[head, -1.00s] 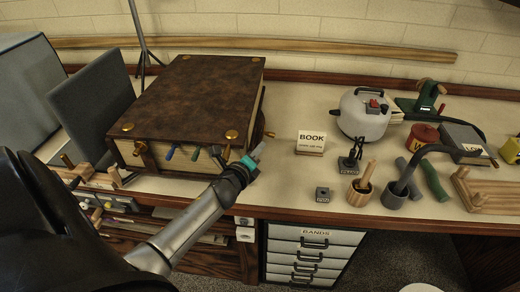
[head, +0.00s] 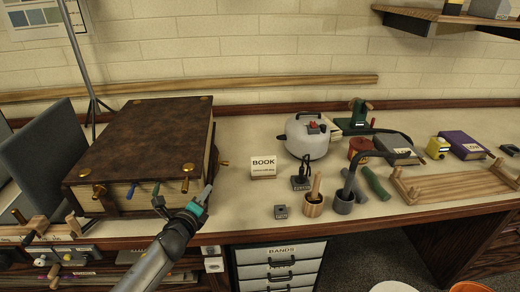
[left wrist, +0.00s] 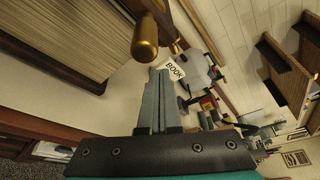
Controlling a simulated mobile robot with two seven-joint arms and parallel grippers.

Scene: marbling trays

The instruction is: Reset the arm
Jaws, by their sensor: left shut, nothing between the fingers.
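My left arm reaches in from the lower left in the head view. My left gripper (head: 208,191) is shut and empty, in front of the right front corner of a big brown book (head: 145,135) in a press-like frame. In the left wrist view the closed grey fingers (left wrist: 152,100) point toward the white BOOK sign (left wrist: 173,70), with a brass knob (left wrist: 145,38) close beside them. The BOOK sign (head: 263,167) stands to the right of the gripper in the head view. My right gripper does not show.
Drawers (head: 280,265) lie below the bench edge. Bench surface between book and sign is clear.

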